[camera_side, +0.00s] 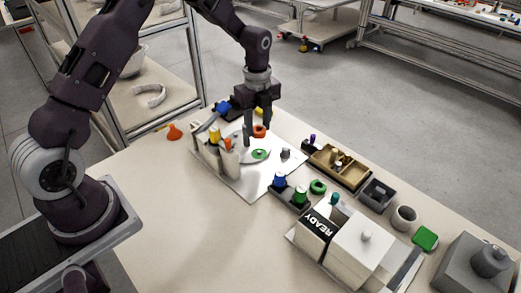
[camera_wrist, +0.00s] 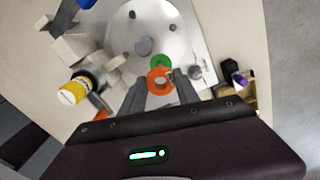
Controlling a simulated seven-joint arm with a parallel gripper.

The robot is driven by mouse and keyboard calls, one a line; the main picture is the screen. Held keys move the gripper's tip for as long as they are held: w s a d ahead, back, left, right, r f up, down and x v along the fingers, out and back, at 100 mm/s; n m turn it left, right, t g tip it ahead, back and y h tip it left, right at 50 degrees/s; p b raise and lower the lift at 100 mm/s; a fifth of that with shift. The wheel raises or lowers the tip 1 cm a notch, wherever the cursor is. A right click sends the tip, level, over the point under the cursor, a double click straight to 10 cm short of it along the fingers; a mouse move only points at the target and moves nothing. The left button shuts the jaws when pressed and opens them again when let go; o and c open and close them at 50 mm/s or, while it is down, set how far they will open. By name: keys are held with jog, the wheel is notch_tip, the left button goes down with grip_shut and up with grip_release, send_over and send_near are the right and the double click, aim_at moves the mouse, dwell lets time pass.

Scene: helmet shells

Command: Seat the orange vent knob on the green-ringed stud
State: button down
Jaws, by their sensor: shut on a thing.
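My gripper (camera_side: 260,124) is shut on the orange vent knob (camera_side: 259,131), a ring-like piece with an open centre. In the wrist view the knob (camera_wrist: 160,88) sits between the fingertips (camera_wrist: 160,79). The green ring (camera_side: 259,154) lies on the white helmet shell (camera_side: 246,157). In the side view the knob is above the ring, with a visible gap. In the wrist view the knob overlaps the near edge of the green ring (camera_wrist: 161,61) and hides part of it. The stud itself cannot be made out clearly. The shell (camera_wrist: 170,35) shows beyond it.
An orange piece (camera_side: 174,132) lies farther left. The table's front left is clear.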

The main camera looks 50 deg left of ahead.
aim_at(259, 151)
notch_tip(259, 151, down, 8)
jog(key=shift+r, duration=0.25)
jog(key=c, duration=0.9)
grip_release()
jog(key=shift+f, duration=0.1)
